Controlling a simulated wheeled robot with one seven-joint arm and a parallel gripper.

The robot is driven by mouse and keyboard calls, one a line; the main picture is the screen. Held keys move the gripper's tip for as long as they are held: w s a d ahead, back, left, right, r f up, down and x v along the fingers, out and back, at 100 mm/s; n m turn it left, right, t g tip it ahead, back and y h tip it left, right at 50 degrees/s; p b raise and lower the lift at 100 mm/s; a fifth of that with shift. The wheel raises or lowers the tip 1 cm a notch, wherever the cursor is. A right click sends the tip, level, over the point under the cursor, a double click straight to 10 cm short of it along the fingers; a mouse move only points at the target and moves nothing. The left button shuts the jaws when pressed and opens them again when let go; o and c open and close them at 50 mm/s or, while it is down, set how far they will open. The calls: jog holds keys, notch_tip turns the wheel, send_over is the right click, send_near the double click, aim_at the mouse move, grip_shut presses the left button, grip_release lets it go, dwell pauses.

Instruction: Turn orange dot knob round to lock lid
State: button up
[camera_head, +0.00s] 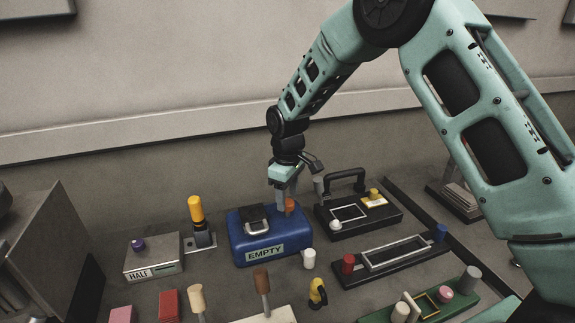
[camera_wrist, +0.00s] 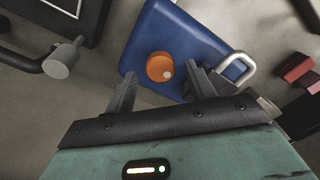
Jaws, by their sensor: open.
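The orange knob (camera_wrist: 160,66) sits on top of the blue box (camera_wrist: 165,20), near one edge. It has a pale dot on its lower right side in the wrist view. In the head view the knob (camera_head: 290,205) shows just right of my fingers, on the blue box (camera_head: 270,247) labelled EMPTY. My gripper (camera_head: 280,192) is above the box. In the wrist view my gripper (camera_wrist: 163,82) is open, with one finger either side of the knob's line and no visible contact. A metal loop with a dark plate (camera_head: 257,221) stands on the box's top.
A grey box marked HALF (camera_head: 152,265) and a yellow-handled lever (camera_head: 197,215) are left. A white cylinder (camera_head: 309,258) stands in front. Several blocks and pegs fill the foreground.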

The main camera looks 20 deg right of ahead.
aim_at(288, 202)
notch_tip(288, 202, up, 16)
jog(key=b, duration=0.2)
dwell(0.4)
jog(key=s+a+f, duration=0.1)
jog(key=s+a, duration=0.3)
jog(key=s, duration=0.4)
jog(key=s+a+f, duration=0.1)
jog(key=s+a, duration=0.3)
jog(key=s, duration=0.4)
jog(key=s+d+f, duration=0.1)
jog(key=s+f, duration=0.1)
jog(key=s, duration=0.7)
jog(key=s+f+m, duration=0.1)
jog(key=s+f, duration=0.2)
jog(key=s, duration=0.7)
jog(key=shift+s+d+y, duration=0.2)
jog(key=shift+d+y, duration=0.1)
jog(key=shift+d, duration=0.05)
